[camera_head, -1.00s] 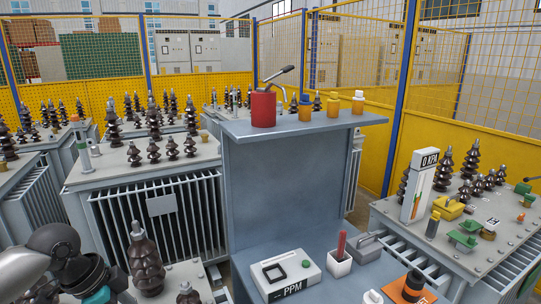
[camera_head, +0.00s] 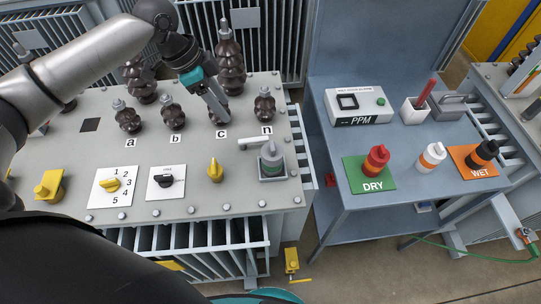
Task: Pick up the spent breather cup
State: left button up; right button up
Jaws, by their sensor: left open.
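No cup carries a label reading spent. A grey-green cup (camera_head: 271,160) sits in a small square holder at the right end of the near transformer top, beside a pale pipe. On the bench, a red-and-orange cup (camera_head: 376,160) stands on the green DRY mat (camera_head: 352,178). My left gripper (camera_head: 217,108) is open and empty, over the bushing marked c, left of and behind the grey-green cup. My right gripper is not in view.
Brown bushings (camera_head: 265,106) stand along the transformer top, with a yellow knob (camera_head: 215,170) and rotary switches in front. The bench (camera_head: 410,190) also holds a PPM meter (camera_head: 357,105) and a white pot (camera_head: 415,110). A gap separates transformer and bench.

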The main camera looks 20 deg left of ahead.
aim_at(272, 153)
jog(key=i+l+u, duration=0.1)
jog(key=l+u, duration=0.25)
jog(key=l, duration=0.25)
jog(key=l+u, duration=0.3)
jog(key=l, duration=0.25)
jog(key=l+u, duration=0.35)
jog(key=l, duration=0.3)
